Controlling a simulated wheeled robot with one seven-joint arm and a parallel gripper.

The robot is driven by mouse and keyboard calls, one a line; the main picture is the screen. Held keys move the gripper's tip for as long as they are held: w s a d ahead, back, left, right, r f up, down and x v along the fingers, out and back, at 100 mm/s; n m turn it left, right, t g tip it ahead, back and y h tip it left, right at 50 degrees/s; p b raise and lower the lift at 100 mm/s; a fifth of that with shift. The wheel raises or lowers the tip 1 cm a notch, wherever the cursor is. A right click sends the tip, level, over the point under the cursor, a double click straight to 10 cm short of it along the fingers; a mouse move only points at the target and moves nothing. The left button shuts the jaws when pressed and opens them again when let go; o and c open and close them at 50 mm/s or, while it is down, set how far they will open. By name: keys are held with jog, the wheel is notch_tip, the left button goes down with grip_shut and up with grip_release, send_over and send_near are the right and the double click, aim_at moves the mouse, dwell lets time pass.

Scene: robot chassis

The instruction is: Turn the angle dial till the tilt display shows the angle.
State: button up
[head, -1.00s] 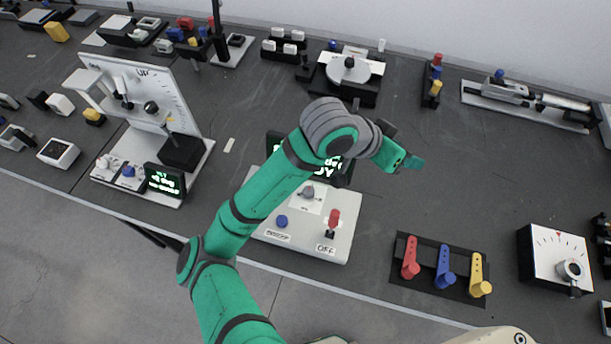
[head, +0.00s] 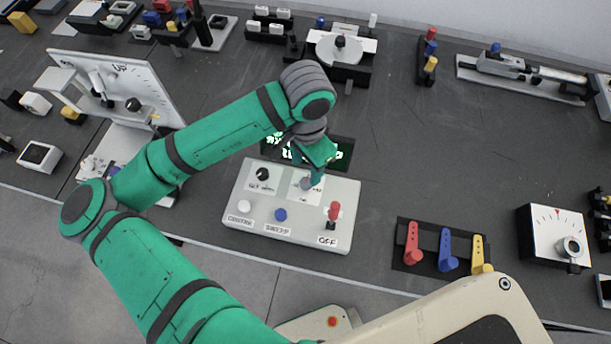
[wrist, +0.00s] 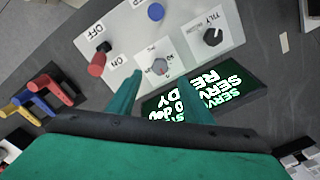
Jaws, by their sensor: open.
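A white control panel (head: 335,225) carries two knobs. A grey dial (head: 306,184) sits on a pale plate. A black knob (head: 262,174) is to its left, with a label beginning "TILT" in the wrist view (wrist: 212,37). I cannot tell from the labels which is the angle dial. The dark display (head: 340,153) behind the panel shows green text; "SERVO", "READY" and a "0 deg" line are partly readable in the wrist view (wrist: 235,90). My gripper (head: 314,176) is open over the grey dial. In the wrist view the dial (wrist: 160,67) lies between and beyond the fingertips; contact is unclear.
A red-handled switch (head: 333,213) by the "OFF" label, a blue button (head: 280,215) and a white button (head: 244,206) are on the panel's front. Red, blue and yellow levers (head: 446,250) stand to the right. A tilted white board (head: 120,85) stands left.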

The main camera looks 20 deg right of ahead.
aim_at(306, 182)
notch_tip(306, 182, down, 6)
jog(key=shift+w+r, duration=0.1)
jog(key=shift+r, duration=0.05)
jog(key=shift+d+f, duration=0.1)
jog(key=shift+f, duration=0.65)
jog(key=c, duration=1.1)
